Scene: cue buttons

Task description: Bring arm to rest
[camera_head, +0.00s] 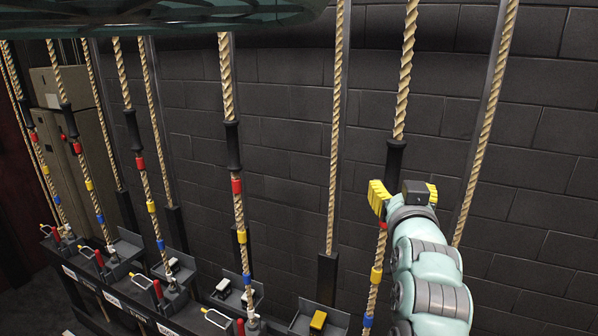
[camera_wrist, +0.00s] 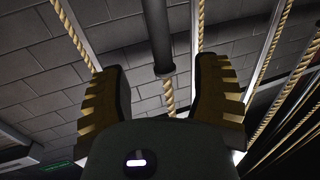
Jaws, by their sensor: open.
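My gripper (camera_head: 403,197) is at the right in the head view, with yellow ribbed fingers. It is beside a rope (camera_head: 406,75), just below that rope's black sleeve (camera_head: 395,160). In the wrist view my gripper (camera_wrist: 163,95) has its two fingers spread wide apart. The black sleeve (camera_wrist: 161,40) and the rope (camera_wrist: 169,95) show in the gap between them, and I see no finger pressed on either. My arm (camera_head: 430,270) comes up from the lower right and hides part of the rope.
Several ropes with red, yellow and blue bands hang in a row before a dark block wall (camera_head: 290,150). Below them is a rail (camera_head: 150,318) with red-handled levers. A beige cabinet (camera_head: 85,130) stands at the far left. A dark teal shape (camera_head: 160,15) covers the top left.

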